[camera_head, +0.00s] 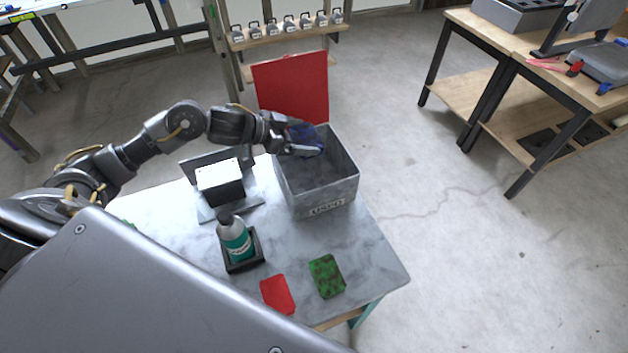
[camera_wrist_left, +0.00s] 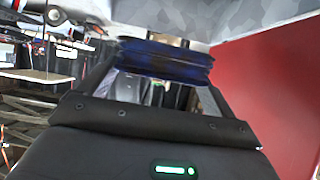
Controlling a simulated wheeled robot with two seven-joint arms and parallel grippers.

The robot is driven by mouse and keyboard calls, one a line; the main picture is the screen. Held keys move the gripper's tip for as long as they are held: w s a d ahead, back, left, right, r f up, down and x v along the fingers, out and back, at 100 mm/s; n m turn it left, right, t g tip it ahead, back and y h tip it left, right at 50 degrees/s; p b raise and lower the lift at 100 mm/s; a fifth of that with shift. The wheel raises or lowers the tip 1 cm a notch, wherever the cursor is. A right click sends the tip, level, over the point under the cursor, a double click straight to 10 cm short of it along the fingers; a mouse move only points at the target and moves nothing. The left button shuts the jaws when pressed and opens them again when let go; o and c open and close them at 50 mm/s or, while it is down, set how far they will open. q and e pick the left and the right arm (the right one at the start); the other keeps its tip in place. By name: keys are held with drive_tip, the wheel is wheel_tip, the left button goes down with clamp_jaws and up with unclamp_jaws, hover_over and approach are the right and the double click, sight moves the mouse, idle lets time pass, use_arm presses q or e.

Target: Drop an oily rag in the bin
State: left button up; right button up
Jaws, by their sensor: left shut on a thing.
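My left gripper (camera_head: 296,146) is shut on a dark blue rag (camera_head: 308,138), above the grey bin marked "USED" (camera_head: 335,193). The blue rag (camera_wrist_left: 165,58) also shows between the fingers in the left wrist view. The bin's red lid (camera_head: 291,87) stands open at its far side, and the part of the bin floor I can see looks bare. A red rag (camera_head: 277,294) and a green rag with dark stains (camera_head: 327,276) lie flat on the table near its front edge. My right gripper is not in view.
The bin stands on a pale marbled table (camera_head: 366,262). A bottle with a teal label (camera_head: 235,240) stands in a black tray. A grey stand with a white-topped dark box (camera_head: 220,181) is left of the bin. Wooden workbenches (camera_head: 540,85) stand apart at the right.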

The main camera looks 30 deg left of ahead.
use_arm(q)
drive_tip(key=shift+f, duration=0.45)
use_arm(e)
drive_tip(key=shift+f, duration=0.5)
use_arm(q)
drive_tip(key=shift+r, duration=0.1)
drive_tip(key=o, duration=0.6)
drive_tip(key=shift+c, duration=0.2)
drive_tip(key=shift+o, duration=0.7)
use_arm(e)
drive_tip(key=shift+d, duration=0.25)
use_arm(q)
drive_tip(key=shift+s+a+r+b, duration=0.15)
drive_tip(key=shift+s+a+b, duration=0.15)
drive_tip(key=shift+s+a, duration=0.05)
drive_tip(key=b+v, duration=0.2)
drive_tip(key=v, duration=0.7)
drive_tip(key=shift+s+a+r, duration=0.15)
drive_tip(key=shift+s+r, duration=0.05)
drive_tip(key=shift+s, duration=0.1)
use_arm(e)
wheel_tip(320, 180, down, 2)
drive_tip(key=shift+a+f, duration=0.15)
